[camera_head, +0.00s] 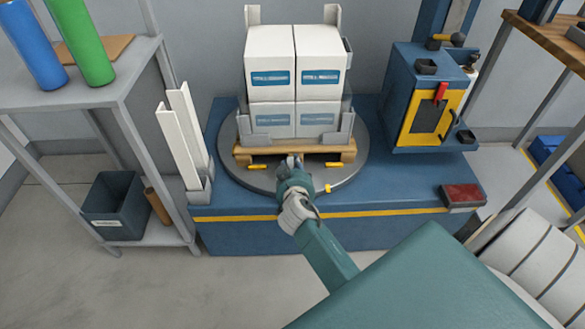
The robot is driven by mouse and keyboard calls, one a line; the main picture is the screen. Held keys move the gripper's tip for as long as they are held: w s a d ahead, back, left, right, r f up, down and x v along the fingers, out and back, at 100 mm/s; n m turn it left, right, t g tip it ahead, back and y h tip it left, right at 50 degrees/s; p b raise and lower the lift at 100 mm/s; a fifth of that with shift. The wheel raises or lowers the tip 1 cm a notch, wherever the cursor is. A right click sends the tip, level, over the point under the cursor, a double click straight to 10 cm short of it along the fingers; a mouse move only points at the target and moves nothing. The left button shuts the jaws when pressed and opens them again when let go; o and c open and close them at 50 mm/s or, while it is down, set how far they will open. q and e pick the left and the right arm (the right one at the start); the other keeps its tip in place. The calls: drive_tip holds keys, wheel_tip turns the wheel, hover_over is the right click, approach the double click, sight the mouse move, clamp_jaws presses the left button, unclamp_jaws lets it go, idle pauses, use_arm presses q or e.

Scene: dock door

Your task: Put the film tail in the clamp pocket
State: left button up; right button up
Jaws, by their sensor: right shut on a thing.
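My right gripper (293,163) is low at the front of the pallet (243,155), between two small yellow parts. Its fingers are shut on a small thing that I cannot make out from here. The pallet carries white boxes (272,52) in two layers and stands on a round grey turntable (232,178). The lower boxes (272,121) look greyer and hazier than the upper ones, as if under film. I cannot pick out a loose film tail or the clamp pocket for certain. My left gripper is out of view.
A blue cabinet with a yellow-framed front (405,125) stands right of the turntable. A red-topped box (461,194) sits on the blue base (380,205). White corner boards (178,130) stand at the left, beside a shelf (110,85) with blue and green rolls.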

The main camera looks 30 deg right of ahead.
drive_tip(key=o, duration=0.6)
drive_tip(key=shift+f, duration=0.1)
drive_tip(key=shift+o, duration=0.2)
drive_tip(key=shift+s, duration=0.1)
drive_tip(key=shift+s+a, duration=0.25)
drive_tip(key=p+v, duration=0.1)
drive_tip(key=v, duration=0.2)
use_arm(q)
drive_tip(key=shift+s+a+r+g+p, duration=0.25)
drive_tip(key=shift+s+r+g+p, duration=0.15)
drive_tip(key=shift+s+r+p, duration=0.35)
use_arm(e)
drive_tip(key=v, duration=0.8)
drive_tip(key=shift+r, duration=0.25)
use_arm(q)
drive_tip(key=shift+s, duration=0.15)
use_arm(e)
drive_tip(key=shift+s, duration=0.1)
